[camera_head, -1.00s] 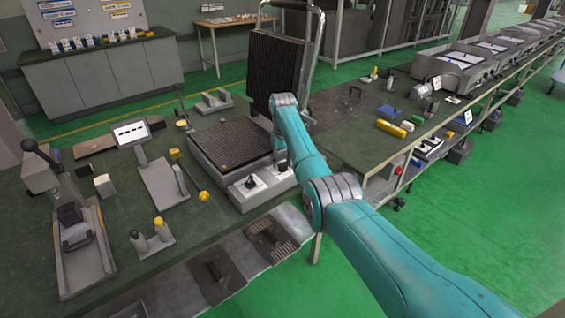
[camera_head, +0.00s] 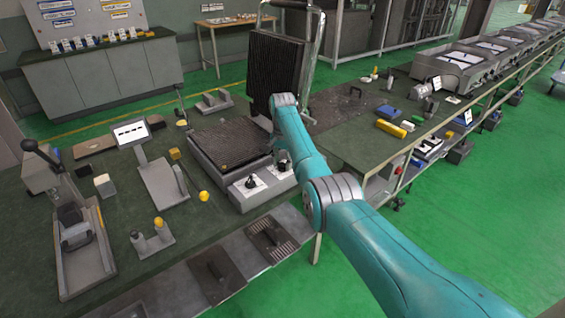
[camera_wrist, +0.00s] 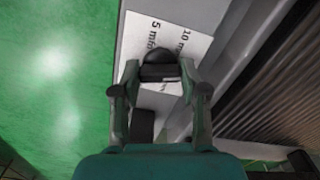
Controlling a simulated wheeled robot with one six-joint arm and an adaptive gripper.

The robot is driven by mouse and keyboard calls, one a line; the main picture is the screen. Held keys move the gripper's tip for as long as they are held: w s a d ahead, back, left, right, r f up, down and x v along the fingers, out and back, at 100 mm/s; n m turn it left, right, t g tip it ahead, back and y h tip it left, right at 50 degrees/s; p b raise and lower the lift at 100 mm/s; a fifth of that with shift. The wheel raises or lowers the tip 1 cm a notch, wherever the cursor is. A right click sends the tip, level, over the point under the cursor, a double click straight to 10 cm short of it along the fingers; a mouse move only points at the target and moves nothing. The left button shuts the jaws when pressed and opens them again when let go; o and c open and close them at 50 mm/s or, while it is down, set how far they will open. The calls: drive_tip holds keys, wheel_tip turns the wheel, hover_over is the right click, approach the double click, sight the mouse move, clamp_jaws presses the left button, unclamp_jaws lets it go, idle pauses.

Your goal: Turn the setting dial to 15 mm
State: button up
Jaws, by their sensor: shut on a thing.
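The setting dial (camera_wrist: 158,66) is a black knob on a white label printed with "5 mm" and a partly covered "10 m". My gripper (camera_wrist: 159,72) reaches down over it in the wrist view, one finger on each side, shut on the knob. The fingers cover part of the label, and no 15 mm mark can be read. In the head view the grey heating unit (camera_head: 232,197) has two black knobs on white plates on its front: a left knob (camera_head: 251,181) and a right one beside my arm. My arm hides most of my gripper there.
A ribbed dark plate (camera_head: 228,142) lies on the unit, and a raised ribbed lid (camera_head: 274,72) stands behind it. A screen stand (camera_head: 160,180) and a lever device (camera_head: 82,245) are farther left.

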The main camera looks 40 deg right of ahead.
sight(283, 163)
drive_tip(key=shift+m, duration=1.7)
drive_tip(key=o, duration=1.1)
drive_tip(key=shift+o, duration=0.2)
wheel_tip(283, 163, up, 12)
